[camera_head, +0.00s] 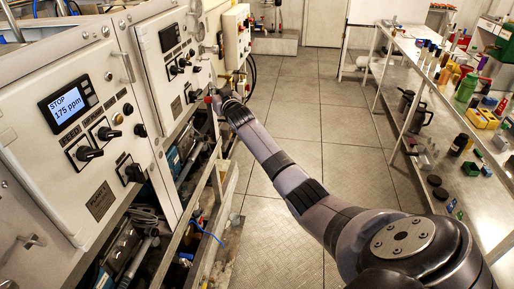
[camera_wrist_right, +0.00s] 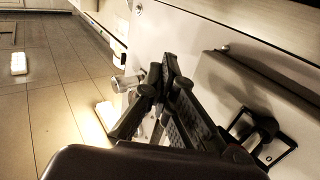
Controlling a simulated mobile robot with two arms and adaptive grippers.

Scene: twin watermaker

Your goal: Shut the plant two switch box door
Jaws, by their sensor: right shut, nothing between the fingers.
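Two white switch boxes with doors line the left side of the head view. The near door (camera_head: 35,150) carries a display reading STOP 175 ppm and black rotary switches. The farther door (camera_head: 160,75) has a dark display and similar switches; no label naming plant two is readable. My right gripper (camera_head: 214,98) is at the far lower corner of the farther box, partly hidden by my wrist. In the right wrist view its fingers (camera_wrist_right: 172,68) are shut and empty, close to a white panel (camera_wrist_right: 195,35). I cannot tell whether they touch it. My left gripper is out of view.
A metal knob (camera_wrist_right: 125,83) and a black switch (camera_wrist_right: 262,132) show in the wrist view. Pipes and a frame (camera_head: 190,205) lie below the boxes. A smaller white box (camera_head: 237,35) stands beyond. The tiled floor (camera_head: 300,110) is clear; a cluttered bench (camera_head: 440,95) runs along the right.

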